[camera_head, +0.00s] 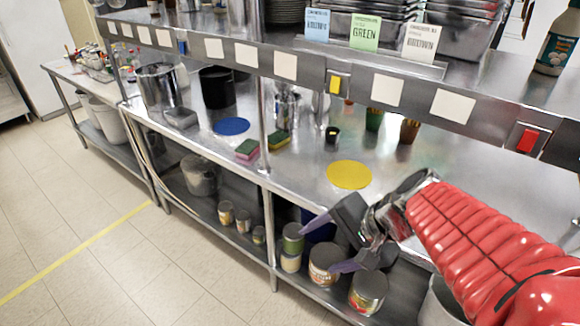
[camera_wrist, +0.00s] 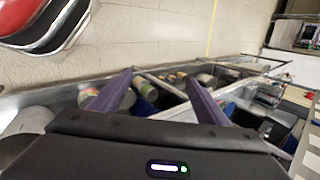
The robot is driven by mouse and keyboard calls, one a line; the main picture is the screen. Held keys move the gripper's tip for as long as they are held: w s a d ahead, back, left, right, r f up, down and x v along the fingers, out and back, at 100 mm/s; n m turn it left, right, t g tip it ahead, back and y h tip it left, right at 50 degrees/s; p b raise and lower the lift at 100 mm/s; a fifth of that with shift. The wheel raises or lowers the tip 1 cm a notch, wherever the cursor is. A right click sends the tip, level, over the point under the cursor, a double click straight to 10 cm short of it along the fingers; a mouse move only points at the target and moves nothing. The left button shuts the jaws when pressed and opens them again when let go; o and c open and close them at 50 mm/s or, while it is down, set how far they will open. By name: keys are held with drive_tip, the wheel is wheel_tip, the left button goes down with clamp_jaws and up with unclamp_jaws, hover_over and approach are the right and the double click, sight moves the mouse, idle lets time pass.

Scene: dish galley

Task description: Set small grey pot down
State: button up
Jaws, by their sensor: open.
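My gripper (camera_head: 330,246) is open and empty, in front of the counter's front edge and the lower shelf. In the wrist view its two purple fingers (camera_wrist: 158,92) stand wide apart with nothing held between them. I cannot tell for sure which vessel is the small grey pot. A small shiny steel vessel (camera_head: 286,108) stands on the counter behind the sponges, well away from my gripper. A grey metal pot (camera_head: 198,176) stands on the lower shelf at the left. The steel counter (camera_head: 310,185) carries a flat yellow disc (camera_head: 349,175) and a flat blue disc (camera_head: 231,126).
A large steel pot (camera_head: 158,86), a black pot (camera_head: 217,88) and sponges (camera_head: 247,149) stand on the counter. Cans and jars (camera_head: 325,264) fill the lower shelf near my gripper. An upper shelf (camera_head: 250,53) overhangs the counter. The tiled floor (camera_head: 120,245) is clear.

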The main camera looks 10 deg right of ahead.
drive_tip(key=s+a+r+n+h, duration=0.1)
drive_tip(key=s+r+n+h, duration=0.3)
drive_tip(key=n, duration=0.6)
drive_tip(key=shift+s+r+n+h, duration=0.4)
drive_tip(key=shift+s+r, duration=0.15)
drive_tip(key=shift+s, duration=0.1)
drive_tip(key=shift+c, duration=0.4)
